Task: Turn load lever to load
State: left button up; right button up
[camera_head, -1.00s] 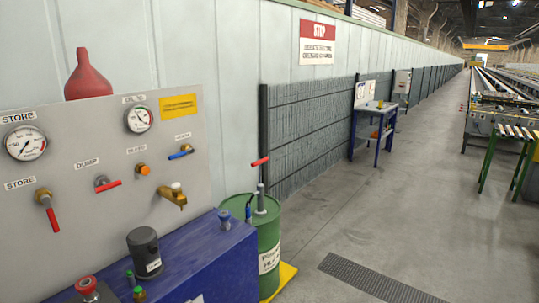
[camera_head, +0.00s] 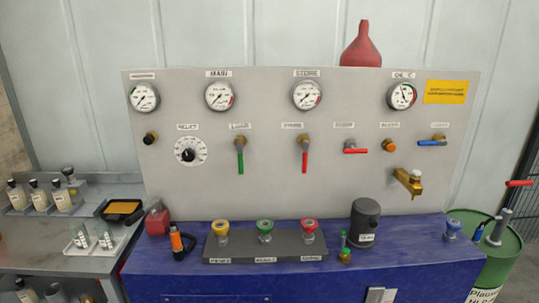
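The load lever is a green handle (camera_head: 240,162) on a brass valve on the grey panel, under a small label that seems to read LOAD (camera_head: 239,127). Its handle points straight down. To its right a red store lever (camera_head: 304,161) also hangs straight down. Further right a red dump lever (camera_head: 356,151) lies level. Neither of my grippers is in view, and nothing covers the load lever.
Several gauges (camera_head: 220,96) line the panel top. A blue bench (camera_head: 200,276) juts out below, carrying a rack (camera_head: 240,247) with coloured knobs and a black cylinder (camera_head: 365,222). A grey side table (camera_head: 60,256) is left, a green drum (camera_head: 497,262) right.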

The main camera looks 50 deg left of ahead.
aim_at(240, 144)
jog(key=u, duration=1.75)
